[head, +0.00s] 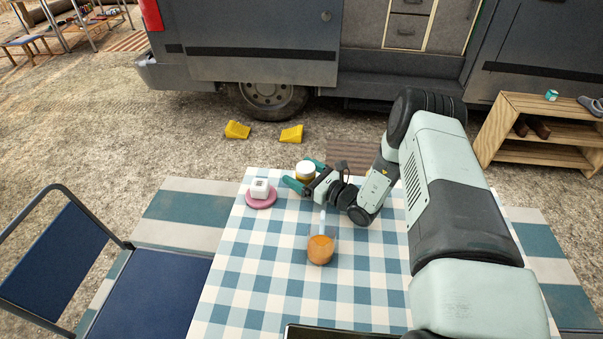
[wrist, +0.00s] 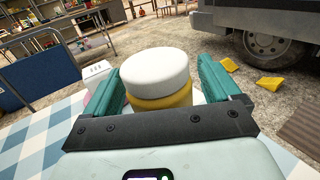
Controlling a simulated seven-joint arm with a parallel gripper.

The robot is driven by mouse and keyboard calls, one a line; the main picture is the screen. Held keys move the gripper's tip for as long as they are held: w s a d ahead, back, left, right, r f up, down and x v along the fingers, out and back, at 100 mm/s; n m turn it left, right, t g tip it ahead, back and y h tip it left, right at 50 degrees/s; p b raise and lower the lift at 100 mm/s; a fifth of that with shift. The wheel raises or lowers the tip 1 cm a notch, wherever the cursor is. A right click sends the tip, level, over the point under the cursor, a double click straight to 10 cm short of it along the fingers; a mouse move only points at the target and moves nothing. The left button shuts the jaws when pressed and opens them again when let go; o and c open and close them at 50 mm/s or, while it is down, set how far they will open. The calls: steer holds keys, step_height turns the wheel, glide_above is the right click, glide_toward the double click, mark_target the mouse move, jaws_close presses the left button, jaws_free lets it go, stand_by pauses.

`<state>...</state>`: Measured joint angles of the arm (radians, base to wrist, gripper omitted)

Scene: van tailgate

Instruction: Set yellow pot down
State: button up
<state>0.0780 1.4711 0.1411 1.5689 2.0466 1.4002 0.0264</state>
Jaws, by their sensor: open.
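The yellow pot (head: 305,177) has a white lid and stands upright near the far edge of the checked table. In the wrist view the pot (wrist: 160,98) sits between the two teal fingers. My gripper (head: 304,174) is open around it, with a gap on the right finger's side. The pot's base is hidden behind the gripper's dark bar in the wrist view, and I cannot tell what lies directly under it. A white patch shows beside its lower right.
A white cube-like item (head: 260,188) sits on a pink saucer (head: 262,203) to the left. An orange-filled glass (head: 321,249) stands nearer, below my gripper in the picture. A dark-edged tray (head: 345,331) is at the near edge. The cloth's left front is clear.

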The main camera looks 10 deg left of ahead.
steer(key=v, duration=0.7)
steer(key=shift+s+d, duration=0.1)
steer(key=s+a+r+n+g+h, duration=0.1)
steer(key=s+r+n+g, duration=0.2)
steer(key=r+n, duration=0.35)
steer(key=s+a+r+n+g, duration=0.1)
steer(key=s+r+n+g, duration=0.25)
steer(key=r, duration=0.65)
steer(key=s+a+r+n+g+h, duration=0.15)
steer(key=r+n+g, duration=0.25)
steer(key=r, duration=0.4)
steer(key=s+d+r+n+t+h, duration=0.3)
steer(key=s+d+r+n+h, duration=0.2)
steer(key=s, duration=0.6)
steer(key=s+d+r+n+t+h, duration=0.3)
steer(key=s+d+r+n+h, duration=0.2)
steer(key=s+d+r, duration=0.5)
steer(key=s+r+h, duration=0.1)
steer(key=h, duration=0.1)
steer(key=shift+s+d+n+t+h, duration=0.2)
steer(key=shift+d+n+t+h, duration=0.05)
steer(key=shift+n+t+h, duration=0.1)
steer(key=shift+r, duration=0.1)
